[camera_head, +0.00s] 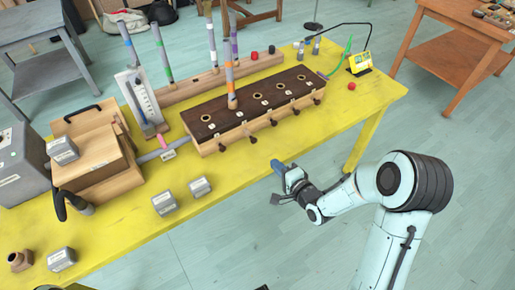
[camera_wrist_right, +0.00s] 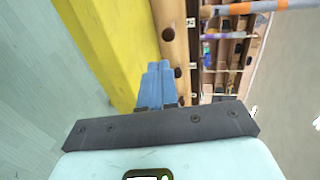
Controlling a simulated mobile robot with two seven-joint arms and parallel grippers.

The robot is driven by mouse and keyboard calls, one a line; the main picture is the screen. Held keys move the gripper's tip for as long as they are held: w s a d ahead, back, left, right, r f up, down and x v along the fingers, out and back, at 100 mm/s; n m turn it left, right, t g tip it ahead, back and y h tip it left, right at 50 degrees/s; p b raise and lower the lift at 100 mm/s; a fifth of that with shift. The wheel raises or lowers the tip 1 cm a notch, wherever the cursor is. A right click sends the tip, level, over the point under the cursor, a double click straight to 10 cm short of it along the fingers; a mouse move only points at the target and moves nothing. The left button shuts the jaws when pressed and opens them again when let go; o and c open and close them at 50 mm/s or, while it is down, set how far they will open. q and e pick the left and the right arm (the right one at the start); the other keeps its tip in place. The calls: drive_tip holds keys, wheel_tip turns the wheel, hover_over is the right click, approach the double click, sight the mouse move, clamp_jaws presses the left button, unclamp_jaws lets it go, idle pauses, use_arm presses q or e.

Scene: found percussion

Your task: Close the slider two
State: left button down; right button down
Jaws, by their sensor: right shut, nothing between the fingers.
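A long wooden box (camera_head: 225,137) with a dark top and round holes stands on the yellow table. Several dark slider knobs (camera_head: 273,122) stick out along its front; I cannot tell which is slider two. In the right wrist view the light wood front (camera_wrist_right: 172,15) shows with dark round knobs (camera_wrist_right: 168,33) on it. My right gripper (camera_head: 276,165) is shut and empty, its blue fingers in front of the box, near the table's front edge. In the right wrist view its fingertips (camera_wrist_right: 158,66) are beside the wood front; contact is unclear. My left gripper is not in view.
The yellow table (camera_head: 240,185) is bare in front of the box. Striped sticks (camera_head: 229,70) stand up in and behind the box. Metal cubes (camera_head: 164,203) lie front left, beside a wooden crate (camera_head: 95,150). A red ball (camera_head: 351,86) lies to the right.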

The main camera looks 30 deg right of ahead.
sight(255, 142)
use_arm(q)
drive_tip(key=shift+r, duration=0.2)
use_arm(e)
drive_tip(key=x, duration=0.7)
drive_tip(key=r+x, duration=0.1)
drive_tip(key=x, duration=0.2)
drive_tip(key=shift+w, duration=0.5)
